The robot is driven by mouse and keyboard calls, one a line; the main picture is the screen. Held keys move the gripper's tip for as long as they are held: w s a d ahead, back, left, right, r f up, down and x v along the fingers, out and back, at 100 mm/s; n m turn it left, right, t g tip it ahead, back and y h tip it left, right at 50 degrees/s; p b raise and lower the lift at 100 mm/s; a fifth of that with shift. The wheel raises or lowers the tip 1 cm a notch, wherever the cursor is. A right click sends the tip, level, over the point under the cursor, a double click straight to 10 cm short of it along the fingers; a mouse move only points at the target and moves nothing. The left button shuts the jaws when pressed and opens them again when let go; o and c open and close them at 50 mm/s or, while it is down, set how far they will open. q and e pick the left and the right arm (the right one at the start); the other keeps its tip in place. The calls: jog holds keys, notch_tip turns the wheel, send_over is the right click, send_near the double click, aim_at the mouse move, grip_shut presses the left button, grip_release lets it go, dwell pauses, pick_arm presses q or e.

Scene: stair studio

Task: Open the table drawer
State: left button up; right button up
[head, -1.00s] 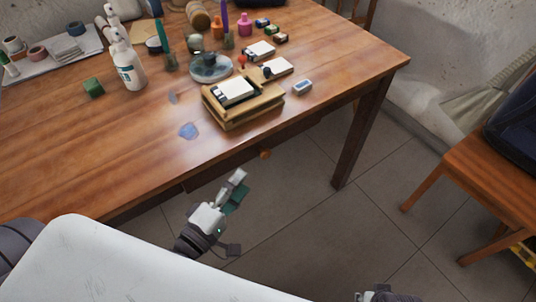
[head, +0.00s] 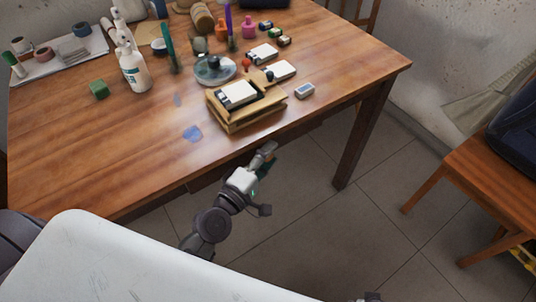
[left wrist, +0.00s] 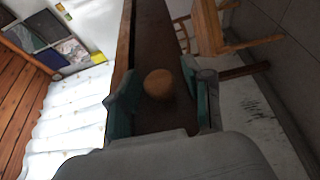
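The wooden table (head: 110,170) has a dark drawer front (head: 207,182) under its near edge, with no gap visible. The drawer's round light-wood knob (left wrist: 159,84) shows in the left wrist view against the dark brown front (left wrist: 155,40). My left gripper (head: 265,156) is at the table's near edge, by the drawer. In the left wrist view its two green-padded fingers are apart, with the knob between them in the picture and clear space on both sides. In the head view the gripper hides the knob. My right gripper's fingers are not seen.
A wooden box (head: 245,112), a white bottle (head: 133,68), a green cube (head: 99,89) and several small items stand on the tabletop. A table leg (head: 358,135) is right of my gripper. A chair (head: 480,175) stands at the right. The floor between is clear.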

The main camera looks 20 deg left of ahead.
pick_arm(q)
grip_shut()
jog(key=shift+s+d, duration=0.15)
jog(key=shift+d, duration=0.05)
jog(key=s+d+p, duration=0.3)
jog(key=s+d, duration=0.9)
jog(key=d, duration=0.4)
jog(key=shift+s+d, duration=0.15)
jog(key=shift+s, duration=0.25)
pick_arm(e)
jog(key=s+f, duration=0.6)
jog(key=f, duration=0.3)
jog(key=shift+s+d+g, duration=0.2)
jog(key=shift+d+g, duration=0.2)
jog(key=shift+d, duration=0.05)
pick_arm(q)
jog(key=shift+o, duration=1.1)
grip_release()
